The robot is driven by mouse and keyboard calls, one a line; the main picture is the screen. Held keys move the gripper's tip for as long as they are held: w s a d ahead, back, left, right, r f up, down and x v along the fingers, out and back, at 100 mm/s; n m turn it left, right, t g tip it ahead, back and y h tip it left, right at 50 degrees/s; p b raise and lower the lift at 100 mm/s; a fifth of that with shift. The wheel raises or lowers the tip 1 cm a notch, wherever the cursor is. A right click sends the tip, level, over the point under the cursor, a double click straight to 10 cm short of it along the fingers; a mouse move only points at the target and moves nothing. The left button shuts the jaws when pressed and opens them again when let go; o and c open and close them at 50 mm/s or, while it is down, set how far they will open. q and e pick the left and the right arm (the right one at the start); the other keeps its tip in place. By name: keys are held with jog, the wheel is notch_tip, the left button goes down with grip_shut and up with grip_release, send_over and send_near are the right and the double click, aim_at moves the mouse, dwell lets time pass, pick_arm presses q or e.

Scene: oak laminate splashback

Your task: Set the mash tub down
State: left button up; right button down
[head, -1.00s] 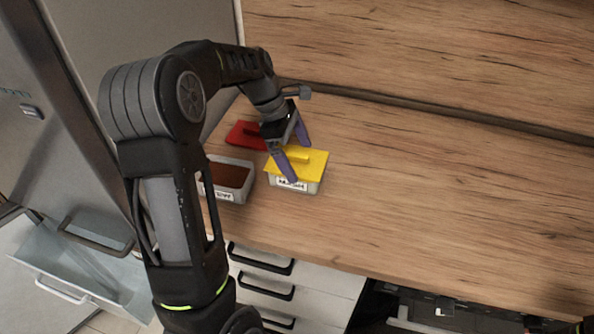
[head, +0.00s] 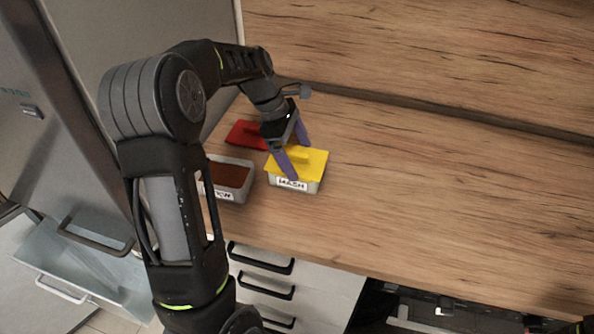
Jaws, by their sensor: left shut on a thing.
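The mash tub (head: 311,187) is a pale grey box with a yellow lid (head: 312,164) and a white label reading MASH on its front. It is upright at the left part of the wooden counter. My left gripper (head: 296,154) comes down over it from behind and is shut on it. One purple finger reaches over the front edge and the other is at the back. The tub's base looks at or very close to the counter; I cannot tell whether it touches. My right gripper is not in view.
An open tub with brown contents (head: 230,175) stands close on the left, its label partly hidden by my arm. A red lid (head: 244,134) lies behind it. The wooden counter (head: 430,200) is clear to the right. Drawers with black handles are below.

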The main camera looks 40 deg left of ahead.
pick_arm(q)
jog(key=c, duration=0.6)
jog(key=shift+o, duration=0.2)
jog(key=shift+r, duration=0.1)
notch_tip(320, 180, up, 10)
jog(key=shift+f+b, duration=0.1)
jog(key=shift+b, duration=0.45)
dwell(0.3)
